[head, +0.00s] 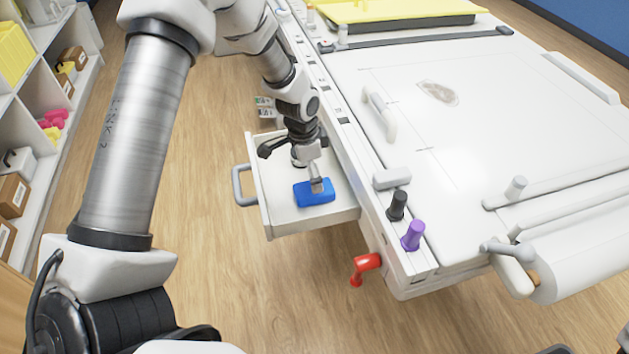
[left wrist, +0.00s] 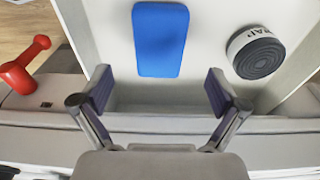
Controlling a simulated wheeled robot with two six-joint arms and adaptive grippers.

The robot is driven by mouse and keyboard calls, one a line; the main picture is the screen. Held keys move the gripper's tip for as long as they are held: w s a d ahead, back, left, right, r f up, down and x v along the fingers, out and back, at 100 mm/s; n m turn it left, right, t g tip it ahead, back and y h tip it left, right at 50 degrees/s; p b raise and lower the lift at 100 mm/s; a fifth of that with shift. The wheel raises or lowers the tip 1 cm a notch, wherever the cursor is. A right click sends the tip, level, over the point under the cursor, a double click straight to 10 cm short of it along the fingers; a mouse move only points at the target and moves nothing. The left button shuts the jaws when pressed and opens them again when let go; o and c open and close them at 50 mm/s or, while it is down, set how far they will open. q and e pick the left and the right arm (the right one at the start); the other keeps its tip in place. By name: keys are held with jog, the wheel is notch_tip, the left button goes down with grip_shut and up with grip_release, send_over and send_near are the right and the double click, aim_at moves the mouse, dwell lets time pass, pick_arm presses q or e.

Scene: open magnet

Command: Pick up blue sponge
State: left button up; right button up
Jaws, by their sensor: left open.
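A blue sponge (head: 309,198) lies flat in an open white drawer (head: 284,222). It also shows in the left wrist view (left wrist: 160,40) at the top centre, lying on the drawer floor. My left gripper (head: 316,186) is over the drawer and overlaps the sponge's upper edge in the head view. In the left wrist view the fingers (left wrist: 160,82) are spread wide and empty, with the sponge beyond their tips and roughly centred between them. I cannot tell the exact height above the sponge. My right gripper is not in view.
A black-and-white roll (left wrist: 258,53) lies right of the sponge in the wrist view. A red handle (head: 366,264) sticks out from the white table (head: 470,130) near the drawer. Black (head: 397,206) and purple (head: 413,236) knobs stand on its edge. Shelves (head: 40,180) line the left; floor between is clear.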

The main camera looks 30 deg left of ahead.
pick_arm(q)
jog(key=f, duration=0.6)
jog(key=shift+w+d+f, duration=0.2)
jog(key=shift+w, duration=0.15)
jog(key=shift+s+r, duration=0.1)
jog(key=c, duration=1)
jog(key=shift+c, duration=0.2)
notch_tip(320, 180, up, 10)
jog(key=shift+r, duration=0.1)
jog(key=shift+c, duration=0.4)
